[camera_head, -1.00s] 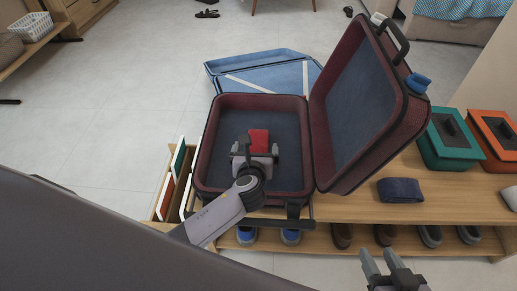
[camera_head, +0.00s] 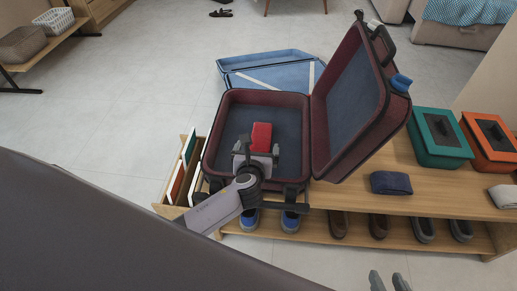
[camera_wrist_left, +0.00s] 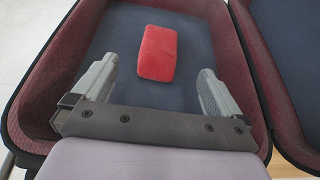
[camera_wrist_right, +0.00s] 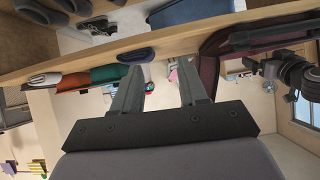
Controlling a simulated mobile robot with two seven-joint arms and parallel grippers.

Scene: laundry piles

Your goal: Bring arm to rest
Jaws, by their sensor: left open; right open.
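My left gripper (camera_head: 258,150) is over the near part of the open suitcase (camera_head: 222,128). In the left wrist view its fingers (camera_wrist_left: 160,85) are wide apart with nothing between the tips. A red folded item (camera_head: 261,136) lies on the suitcase's dark blue floor, just beyond the fingers; it also shows in the left wrist view (camera_wrist_left: 158,53). My right gripper (camera_head: 388,281) shows only as fingertips at the bottom edge of the head view. In the right wrist view its fingers (camera_wrist_right: 160,88) are apart and empty.
The suitcase stands on a wooden shoe bench (camera_head: 440,205), its lid raised on the right. A dark blue folded cloth (camera_head: 391,183), a green box (camera_head: 438,137) and an orange box (camera_head: 490,140) are to the right. A file holder (camera_head: 182,178) stands at left. Shoes sit below.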

